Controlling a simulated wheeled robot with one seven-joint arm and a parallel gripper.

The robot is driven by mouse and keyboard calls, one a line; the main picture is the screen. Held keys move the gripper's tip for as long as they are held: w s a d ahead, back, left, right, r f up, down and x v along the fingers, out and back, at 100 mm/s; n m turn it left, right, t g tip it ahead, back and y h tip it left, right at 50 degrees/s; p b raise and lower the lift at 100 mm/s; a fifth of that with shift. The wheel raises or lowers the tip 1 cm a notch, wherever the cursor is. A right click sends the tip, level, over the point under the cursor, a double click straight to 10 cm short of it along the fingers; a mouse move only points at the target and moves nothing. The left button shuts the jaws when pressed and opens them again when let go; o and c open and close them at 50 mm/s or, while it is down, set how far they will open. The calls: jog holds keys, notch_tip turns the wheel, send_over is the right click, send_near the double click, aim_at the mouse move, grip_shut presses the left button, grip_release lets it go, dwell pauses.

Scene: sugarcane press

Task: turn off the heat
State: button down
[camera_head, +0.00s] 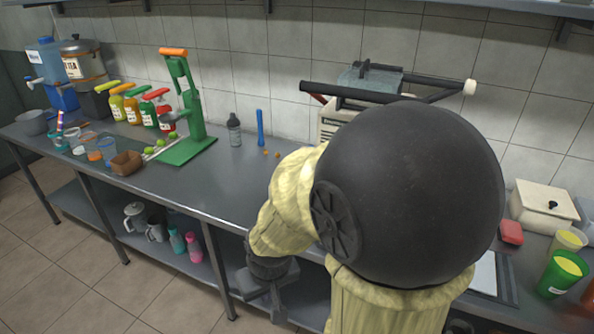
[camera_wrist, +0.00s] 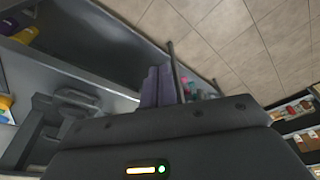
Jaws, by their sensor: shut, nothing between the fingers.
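My gripper (camera_head: 275,305) hangs in front of the counter's front edge, below the worktop. It is shut and empty. Its closed fingers (camera_wrist: 162,86) show in the wrist view, pointing toward the shelf and tiled floor. I cannot make out a burner, flame or heat knob in either view. My dark round elbow and cream arm cover the middle right of the counter in the head view. A pale boxy machine (camera_head: 328,122) with a long black handle (camera_head: 345,92) stands partly hidden behind my arm.
The steel counter (camera_head: 225,180) has clear room left of my arm. A green press (camera_head: 190,110), sauce bottles (camera_head: 133,108) and drink dispensers (camera_head: 80,62) stand left. A cream lidded box (camera_head: 540,208) and green cup (camera_head: 562,275) stand right. The lower shelf (camera_head: 90,205) holds jugs and bottles.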

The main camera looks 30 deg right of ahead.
jog(key=shift+w+d, duration=0.25)
jog(key=shift+w, duration=0.35)
jog(key=shift+s, duration=0.1)
jog(key=w+d+f+m+t+h+p, duration=0.1)
jog(key=w+d+f+m+h, duration=0.15)
jog(key=w+d+m, duration=0.45)
jog(key=w+d+f+m+t+h+p, duration=0.1)
jog(key=w+d+f+m+h+p, duration=0.15)
jog(key=w, duration=0.85)
jog(key=w+d+r+m+t+h, duration=0.1)
jog(key=w+d+r+t+h, duration=0.1)
jog(key=w+r+h, duration=0.1)
jog(key=w+d+r+m+t+h+p, duration=0.1)
jog(key=w+d+r+t+h, duration=0.1)
jog(key=w+r, duration=0.3)
jog(key=w+t+h, duration=0.1)
jog(key=w, duration=0.2)
jog(key=shift+d+r+m+h, duration=0.25)
jog(key=shift+m+h, duration=0.05)
jog(key=shift+m, duration=0.05)
